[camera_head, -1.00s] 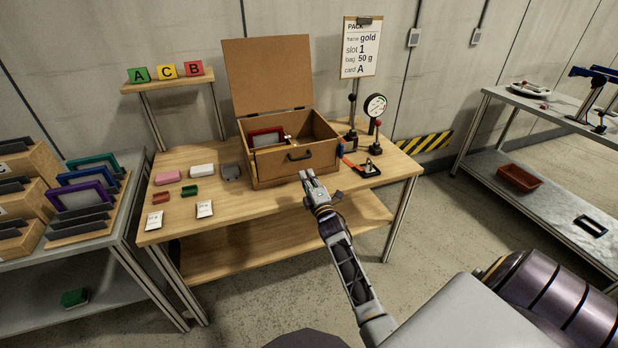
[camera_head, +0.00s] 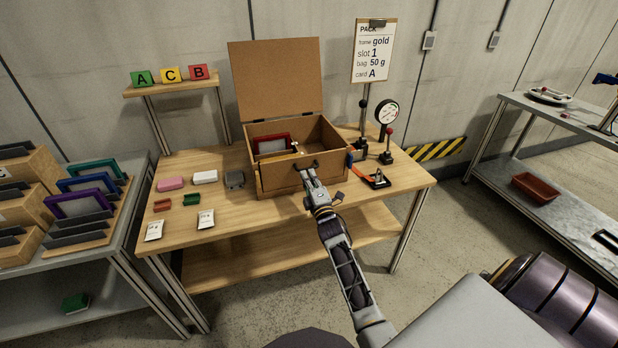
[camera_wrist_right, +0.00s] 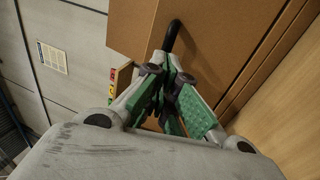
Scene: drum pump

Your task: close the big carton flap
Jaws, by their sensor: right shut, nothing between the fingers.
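The carton (camera_head: 283,181) is a brown box on the wooden table, with a black handle on its front wall. Its big flap (camera_head: 277,77) stands upright along the back edge, so the top is open. A red frame (camera_head: 272,145) shows inside. My right gripper (camera_head: 309,174) is shut and empty, at the front wall just below the handle (camera_head: 303,165). The right wrist view shows the closed fingers (camera_wrist_right: 172,90) beside the handle (camera_wrist_right: 173,36), with carton wall behind; whether they touch it I cannot tell. My left gripper is not in view.
A gauge on a stand (camera_head: 386,113) and an orange-black tool (camera_head: 375,179) are right of the carton. A letter-block shelf (camera_head: 170,87) stands behind left.

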